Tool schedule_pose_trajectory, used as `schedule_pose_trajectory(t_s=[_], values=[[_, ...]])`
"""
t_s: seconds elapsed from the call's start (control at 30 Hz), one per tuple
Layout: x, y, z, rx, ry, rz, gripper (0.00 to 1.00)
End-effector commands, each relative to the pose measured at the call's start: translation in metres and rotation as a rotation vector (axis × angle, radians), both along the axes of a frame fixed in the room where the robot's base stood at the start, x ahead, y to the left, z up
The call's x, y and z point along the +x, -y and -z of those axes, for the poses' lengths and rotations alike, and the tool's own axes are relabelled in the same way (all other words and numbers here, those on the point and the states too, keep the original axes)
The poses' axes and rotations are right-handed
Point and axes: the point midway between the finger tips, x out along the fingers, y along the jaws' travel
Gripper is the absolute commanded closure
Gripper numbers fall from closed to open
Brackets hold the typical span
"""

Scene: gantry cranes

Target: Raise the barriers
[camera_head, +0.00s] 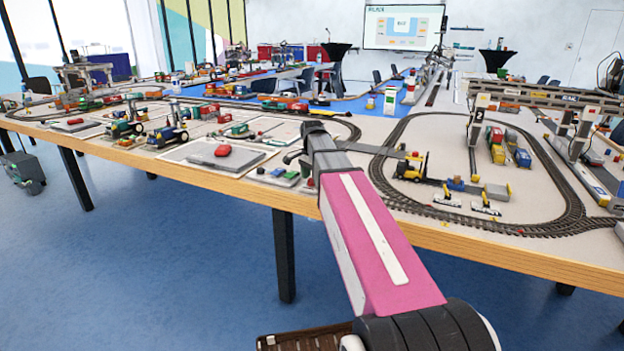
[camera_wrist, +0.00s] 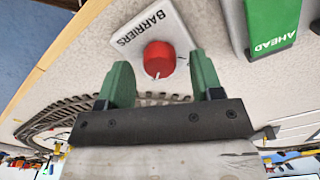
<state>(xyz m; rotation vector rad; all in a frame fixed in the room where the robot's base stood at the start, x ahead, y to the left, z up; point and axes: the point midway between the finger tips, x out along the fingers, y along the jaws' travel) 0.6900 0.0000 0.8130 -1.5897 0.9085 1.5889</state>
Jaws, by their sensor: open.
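A red round knob (camera_wrist: 160,58) with a white mark sits on a white plate labelled BARRIERS (camera_wrist: 150,27) in the wrist view. My gripper (camera_wrist: 158,62) is open, its two green fingers on either side of the knob in the picture. Gaps show on both sides, and I cannot tell whether the fingertips are down at knob height. In the head view my gripper (camera_head: 303,150) is over the table's front edge, by a small red knob (camera_head: 310,183). Small white pieces (camera_head: 486,208) stand by the track on the right; I cannot tell if they are the barriers.
A green piece marked AHEAD (camera_wrist: 272,22) is right of the knob. A grey panel with a red part (camera_head: 222,151) lies to the left. Oval track (camera_head: 560,222), a yellow forklift (camera_head: 410,166) and a gantry crane (camera_head: 478,118) stand right.

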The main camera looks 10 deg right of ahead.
Motion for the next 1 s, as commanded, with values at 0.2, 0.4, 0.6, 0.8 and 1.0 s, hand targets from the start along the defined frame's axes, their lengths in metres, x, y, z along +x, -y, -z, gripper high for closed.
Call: schedule_pose_trajectory(t_s=[0.2, 0.4, 0.6, 0.8, 1.0], values=[[-0.0002, 0.0000, 0.0080, 0.000, 0.000, 0.000, 0.40], [-0.0001, 0.0000, 0.0078, 0.000, 0.000, 0.000, 0.40], [-0.0001, 0.0001, 0.0077, 0.000, 0.000, 0.000, 0.89], [-0.0001, 0.0000, 0.0076, 0.000, 0.000, -0.006, 0.89], [-0.0001, 0.0001, 0.0075, 0.000, 0.000, -0.059, 0.89]])
